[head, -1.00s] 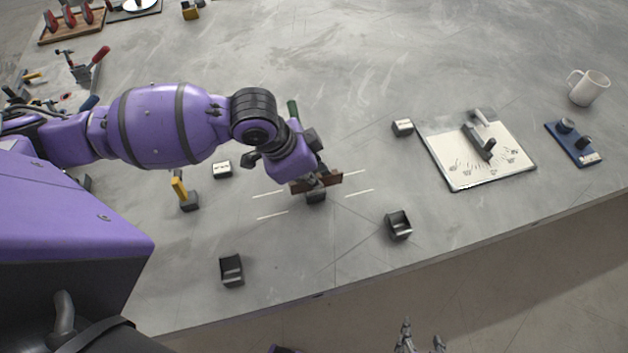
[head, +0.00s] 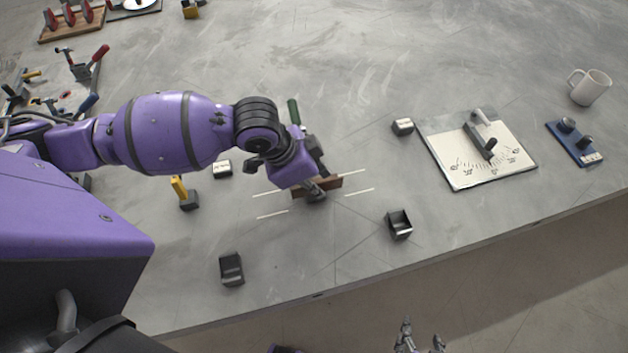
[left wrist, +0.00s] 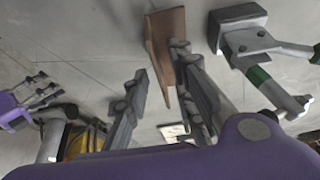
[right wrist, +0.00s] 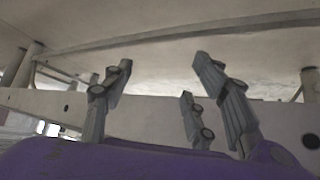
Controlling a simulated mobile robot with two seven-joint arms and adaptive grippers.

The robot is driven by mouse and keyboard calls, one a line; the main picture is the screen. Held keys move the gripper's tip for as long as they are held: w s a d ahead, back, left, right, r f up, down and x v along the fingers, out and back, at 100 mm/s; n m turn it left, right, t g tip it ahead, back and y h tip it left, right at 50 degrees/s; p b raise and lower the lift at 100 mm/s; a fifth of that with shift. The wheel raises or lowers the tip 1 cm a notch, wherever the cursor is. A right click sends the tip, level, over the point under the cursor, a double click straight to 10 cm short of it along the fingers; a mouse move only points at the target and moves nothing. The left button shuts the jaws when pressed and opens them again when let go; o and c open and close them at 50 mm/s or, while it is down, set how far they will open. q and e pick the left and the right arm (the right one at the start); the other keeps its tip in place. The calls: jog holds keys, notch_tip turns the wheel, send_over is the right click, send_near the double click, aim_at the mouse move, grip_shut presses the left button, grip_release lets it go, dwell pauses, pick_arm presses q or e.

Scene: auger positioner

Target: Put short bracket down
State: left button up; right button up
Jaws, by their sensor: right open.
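The short bracket is a brown angled piece (head: 332,186) at the middle of the table, between short white lines. In the left wrist view the bracket (left wrist: 163,50) lies between my left gripper's fingers (left wrist: 162,75). One finger stands apart from it; the paired fingers are close beside it, and I cannot tell if they touch. My left gripper (head: 318,188) is low over the table and partly hides the bracket in the head view. My right gripper (head: 420,340) is open and empty off the table's front edge; its spread fingers show in the right wrist view (right wrist: 165,90).
A green-handled clamp (left wrist: 240,40) is close to the bracket. Small dark blocks (head: 231,269) (head: 398,224) and a yellow-handled tool (head: 183,193) lie around it. A white dial board (head: 470,175), a blue plate (head: 573,143) and a mug (head: 590,86) are at the right.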

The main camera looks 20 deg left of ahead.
pick_arm(q)
jog(key=p+v, duration=0.1)
jog(key=v, duration=1.1)
jog(key=shift+r, duration=0.2)
jog(key=shift+d+f, duration=0.1)
